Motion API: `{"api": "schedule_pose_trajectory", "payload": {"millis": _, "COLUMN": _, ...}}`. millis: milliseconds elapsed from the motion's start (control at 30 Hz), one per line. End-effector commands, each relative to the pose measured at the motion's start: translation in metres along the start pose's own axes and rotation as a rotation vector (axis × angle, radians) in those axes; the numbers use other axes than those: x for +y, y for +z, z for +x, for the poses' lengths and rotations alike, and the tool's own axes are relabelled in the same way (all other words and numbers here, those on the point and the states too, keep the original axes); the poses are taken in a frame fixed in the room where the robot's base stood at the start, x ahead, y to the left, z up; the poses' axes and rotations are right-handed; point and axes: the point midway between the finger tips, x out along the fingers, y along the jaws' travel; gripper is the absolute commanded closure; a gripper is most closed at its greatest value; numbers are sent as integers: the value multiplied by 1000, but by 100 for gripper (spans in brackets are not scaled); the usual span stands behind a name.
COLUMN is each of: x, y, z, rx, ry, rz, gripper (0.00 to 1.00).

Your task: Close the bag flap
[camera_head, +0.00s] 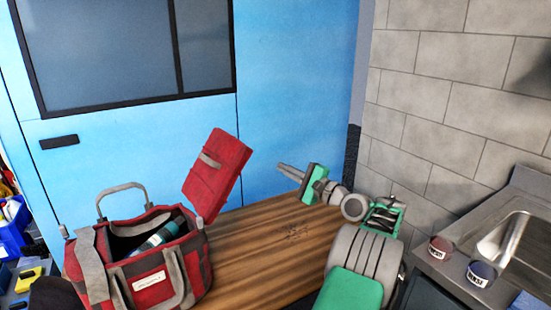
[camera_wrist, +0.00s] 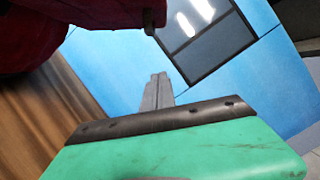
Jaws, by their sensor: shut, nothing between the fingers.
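The red and grey bag (camera_head: 160,262) stands on the wooden table at the left in the head view. Its flap (camera_head: 217,170) is raised and tilted up on the bag's right side, so the bag is open. A teal object (camera_head: 157,239) shows inside. My gripper (camera_head: 281,167) is shut and empty, to the right of the flap and apart from it, pointing left. In the wrist view the shut fingers (camera_wrist: 157,90) show at the centre. A dark red surface, likely the flap (camera_wrist: 95,12), fills the top left there.
The wooden table (camera_head: 262,250) is bare between the bag and my arm. A blue door (camera_head: 110,140) stands behind. At the right are a counter with a sink (camera_head: 505,240) and two small tubs (camera_head: 440,250). A blue bin (camera_head: 12,230) is at the far left.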

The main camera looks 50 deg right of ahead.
Motion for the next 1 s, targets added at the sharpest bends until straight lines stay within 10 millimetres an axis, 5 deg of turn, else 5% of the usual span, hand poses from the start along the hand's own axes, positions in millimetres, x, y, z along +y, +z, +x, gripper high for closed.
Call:
{"api": "schedule_pose_trajectory", "payload": {"millis": 233, "x": -6, "y": 11, "z": 24, "rx": -8, "ry": 7, "rz": 8, "gripper": 100}}
{"api": "schedule_pose_trajectory", "payload": {"millis": 567, "x": 3, "y": 7, "z": 97, "rx": -10, "ry": 6, "rz": -1, "gripper": 100}}
{"api": "schedule_pose_trajectory", "payload": {"millis": 800, "x": 3, "y": 40, "z": 104, "rx": -6, "ry": 5, "rz": 1, "gripper": 100}}
{"api": "schedule_pose_trajectory", "payload": {"millis": 1000, "x": 3, "y": 44, "z": 104, "rx": -5, "ry": 5, "rz": 1, "gripper": 100}}
